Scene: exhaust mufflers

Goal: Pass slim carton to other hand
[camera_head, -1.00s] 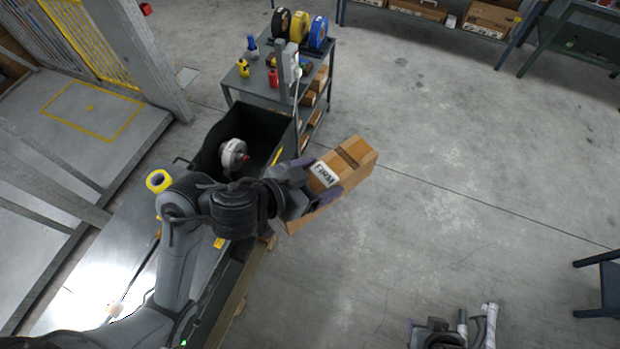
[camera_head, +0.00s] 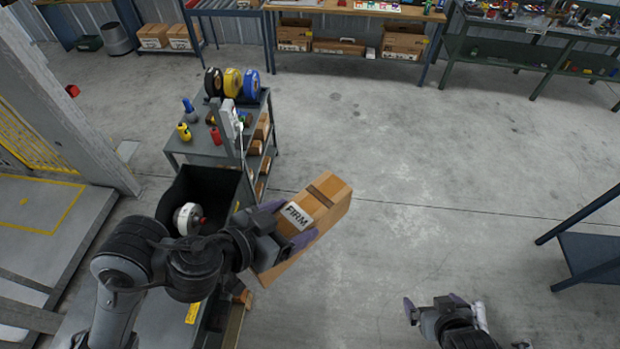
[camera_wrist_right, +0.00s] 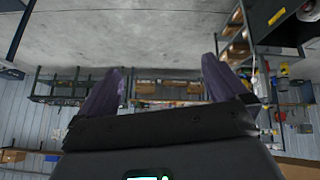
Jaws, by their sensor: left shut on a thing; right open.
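The slim carton (camera_head: 322,205) is a long brown cardboard box with a white "FIRM" label and a darker strip of tape across it. My left gripper (camera_head: 285,230) is shut on the carton near its lower-left part and holds it up, tilted, above the floor. My right gripper (camera_head: 434,302) is low in the head view, to the right of the carton and well apart from it. In the right wrist view its purple fingers (camera_wrist_right: 160,92) are spread with nothing between them. The carton's far underside is hidden.
A grey cart (camera_head: 205,146) with tape rolls (camera_head: 231,83) and small bottles stands behind my left arm. A black bin (camera_head: 226,182) is beside it. A blue-grey stand (camera_head: 592,258) is at the right edge. The floor (camera_head: 420,200) between is clear.

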